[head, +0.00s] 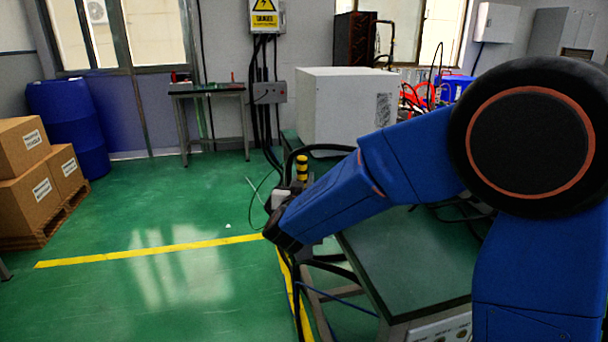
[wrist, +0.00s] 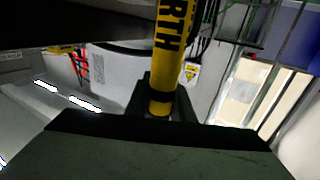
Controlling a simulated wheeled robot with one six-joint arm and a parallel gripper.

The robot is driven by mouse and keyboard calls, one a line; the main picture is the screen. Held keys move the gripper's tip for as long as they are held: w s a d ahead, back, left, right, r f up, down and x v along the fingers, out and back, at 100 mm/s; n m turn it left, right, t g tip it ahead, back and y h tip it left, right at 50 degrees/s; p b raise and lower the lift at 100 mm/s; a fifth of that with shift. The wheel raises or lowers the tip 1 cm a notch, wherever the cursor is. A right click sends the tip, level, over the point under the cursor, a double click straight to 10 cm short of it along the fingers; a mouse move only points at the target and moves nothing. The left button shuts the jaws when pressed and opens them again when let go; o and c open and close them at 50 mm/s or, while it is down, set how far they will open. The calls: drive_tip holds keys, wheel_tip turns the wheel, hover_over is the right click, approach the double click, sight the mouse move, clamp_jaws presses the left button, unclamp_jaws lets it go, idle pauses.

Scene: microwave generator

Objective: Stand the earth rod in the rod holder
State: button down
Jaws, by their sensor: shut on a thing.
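The earth rod (wrist: 168,45) is yellow with black lettering. In the wrist view it runs from the top edge down between the dark fingers of my gripper (wrist: 163,103), which is shut on it. In the head view a yellow and black banded part (head: 301,167), apparently the rod, stands up just above my gripper (head: 287,200), beside the left end of the green bench. My wrist and forearm hide most of the grip there. I cannot make out the rod holder in either view.
The green-topped bench (head: 405,262) lies under my arm. A large white cabinet (head: 345,105) stands behind it. Black cables hang near my gripper. Cartons (head: 25,147) and blue barrels (head: 68,120) stand at the left. The green floor (head: 160,210) with yellow lines is largely clear.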

drive_tip(key=shift+f, duration=2.1)
drive_tip(key=c, duration=1.5)
unclamp_jaws()
drive_tip(key=shift+o, duration=0.2)
drive_tip(key=s+a, duration=0.2)
drive_tip(key=s, duration=1.5)
drive_tip(key=shift+s, duration=0.15)
drive_tip(key=shift+s, duration=0.1)
